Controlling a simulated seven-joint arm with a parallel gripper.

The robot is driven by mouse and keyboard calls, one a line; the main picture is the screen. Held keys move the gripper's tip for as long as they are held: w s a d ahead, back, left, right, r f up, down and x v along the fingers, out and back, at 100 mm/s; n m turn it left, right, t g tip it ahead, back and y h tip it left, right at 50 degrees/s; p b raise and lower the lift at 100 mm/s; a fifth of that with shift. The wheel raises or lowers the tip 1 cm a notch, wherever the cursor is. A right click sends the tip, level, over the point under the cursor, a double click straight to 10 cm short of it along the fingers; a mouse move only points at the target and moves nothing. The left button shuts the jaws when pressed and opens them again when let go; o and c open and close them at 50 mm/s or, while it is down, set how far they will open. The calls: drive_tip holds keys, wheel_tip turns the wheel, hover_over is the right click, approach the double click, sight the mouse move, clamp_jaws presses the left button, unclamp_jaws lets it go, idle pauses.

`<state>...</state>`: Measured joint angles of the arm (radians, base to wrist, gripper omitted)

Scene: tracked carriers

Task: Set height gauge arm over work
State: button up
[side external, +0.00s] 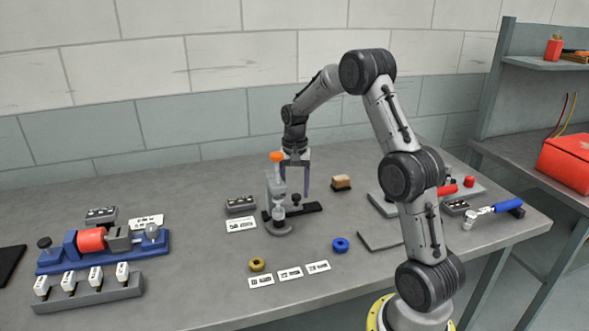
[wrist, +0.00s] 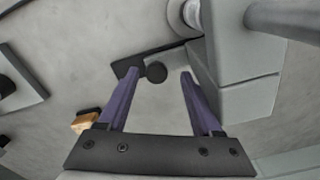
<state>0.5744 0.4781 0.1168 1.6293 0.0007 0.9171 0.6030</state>
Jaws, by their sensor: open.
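The height gauge (side external: 275,187) looks like a grey upright piece with an orange knob on top, on a rounded grey base. A flat black arm (side external: 309,208) with a round black knob (side external: 296,198) extends to its right. My gripper (side external: 296,190) points down beside the upright, above the arm. In the wrist view my gripper (wrist: 158,74) has its purple fingers apart, with the black knob (wrist: 156,73) showing between them. Contact with the knob cannot be told. A grey block of the gauge (wrist: 250,65) lies close to the right finger. Which piece is the work is unclear.
A wood-topped brush or block (side external: 341,182) stands to the right. A grey block (side external: 240,205) and label card (side external: 241,225) lie left. Yellow (side external: 257,265) and blue (side external: 340,245) rings and several cards lie in front. A blue fixture (side external: 105,250) sits far left.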

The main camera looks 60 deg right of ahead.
sight(293, 197)
wheel_tip(293, 197, up, 13)
idle(0.3)
drive_tip(key=shift+f, duration=0.1)
drive_tip(key=shift+n+t+h, duration=0.3)
drive_tip(key=shift+n+t, duration=0.4)
drive_tip(key=shift+n, duration=0.2)
drive_tip(key=a+r, duration=0.7)
drive_tip(key=shift+s+a, duration=0.15)
drive_tip(key=shift+a, duration=0.05)
drive_tip(key=s+a+r+n+t, duration=0.2)
drive_tip(key=s+a+r+n, duration=0.15)
drive_tip(key=s+a, duration=0.4)
drive_tip(key=s+a+f+n+t, duration=0.2)
drive_tip(key=s+a+n, duration=0.2)
drive_tip(key=s+a, duration=0.55)
drive_tip(key=s+f+n, duration=0.4)
drive_tip(key=s+f, duration=0.1)
drive_tip(key=f, duration=0.1)
drive_tip(key=shift+a+f, duration=0.3)
drive_tip(key=shift+f, duration=0.1)
